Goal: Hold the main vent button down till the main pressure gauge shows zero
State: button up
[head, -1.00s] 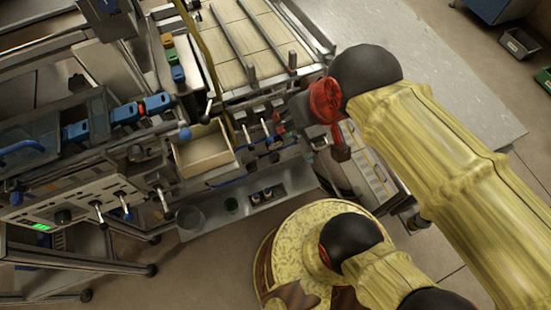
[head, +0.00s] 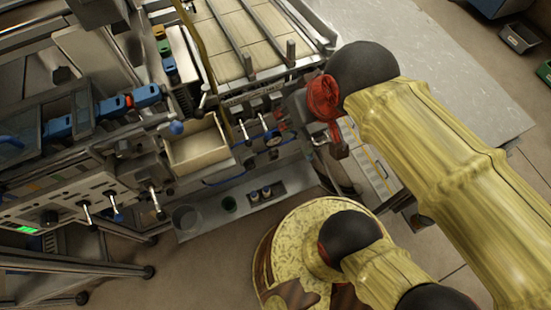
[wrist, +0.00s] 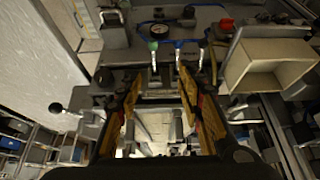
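My gripper (wrist: 160,75) is open and empty in the wrist view, its two fingers apart over the machine's front panel. A round gauge (wrist: 158,30) is on that panel beyond the fingertips; its reading is too small to make out. Levers stand by it, one with a green knob (wrist: 152,45). A round red part (wrist: 226,23), perhaps a button, is right of the gauge. I cannot tell which part is the main vent button. In the head view my wrist (head: 325,100) is at the machine's right side; the fingers are hard to make out there.
An open cream bin (head: 197,148) stands left of the levers; it also shows in the wrist view (wrist: 268,65). A control box with a green display (head: 27,230) is at lower left. A pale tabletop (head: 440,70) at the right is clear.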

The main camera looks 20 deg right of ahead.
grip_shut()
dwell(1.5)
